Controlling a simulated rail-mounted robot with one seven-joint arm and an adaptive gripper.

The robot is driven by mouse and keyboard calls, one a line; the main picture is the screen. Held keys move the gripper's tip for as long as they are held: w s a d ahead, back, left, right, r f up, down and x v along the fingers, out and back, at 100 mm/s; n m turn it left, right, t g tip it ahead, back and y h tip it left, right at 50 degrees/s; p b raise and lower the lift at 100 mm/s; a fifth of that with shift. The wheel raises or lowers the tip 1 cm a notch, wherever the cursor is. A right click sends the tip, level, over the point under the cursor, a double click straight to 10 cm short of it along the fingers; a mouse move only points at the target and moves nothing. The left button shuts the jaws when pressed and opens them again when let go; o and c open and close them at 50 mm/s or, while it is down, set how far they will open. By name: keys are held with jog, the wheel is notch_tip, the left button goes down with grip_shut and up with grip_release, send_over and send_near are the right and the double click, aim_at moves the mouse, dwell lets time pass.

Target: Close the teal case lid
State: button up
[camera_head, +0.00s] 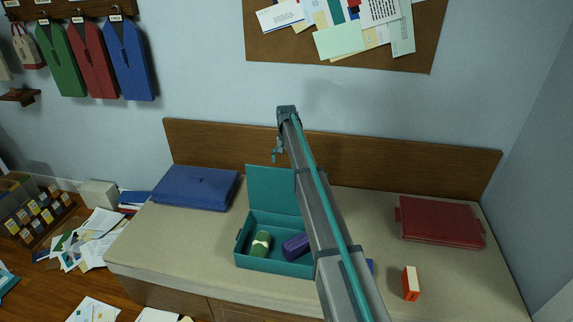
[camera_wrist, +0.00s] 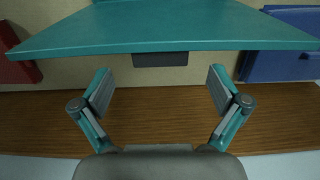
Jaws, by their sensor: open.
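The teal case (camera_head: 262,267) lies on the beige bench with its lid (camera_head: 272,188) standing up at the back, open. Inside are a green roll with a pale band (camera_head: 261,240) and a purple case (camera_head: 296,246). The arm hides the case's right part. My gripper (camera_head: 277,153) is above and behind the lid, near the wooden backboard. In the wrist view the lid (camera_wrist: 165,30) spans the top, with a dark tab below its edge. My open, empty gripper (camera_wrist: 160,88) points toward that edge; I cannot tell whether it touches.
A blue case (camera_head: 197,188) lies left on the bench (camera_head: 180,240), and a red case (camera_head: 440,222) lies right. An orange and white box (camera_head: 411,283) stands near the front. The wooden backboard (camera_head: 400,158) runs behind everything. Papers cover the floor at left.

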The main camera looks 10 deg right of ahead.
jog(key=shift+f+p, duration=0.3)
jog(key=shift+f, duration=1.25)
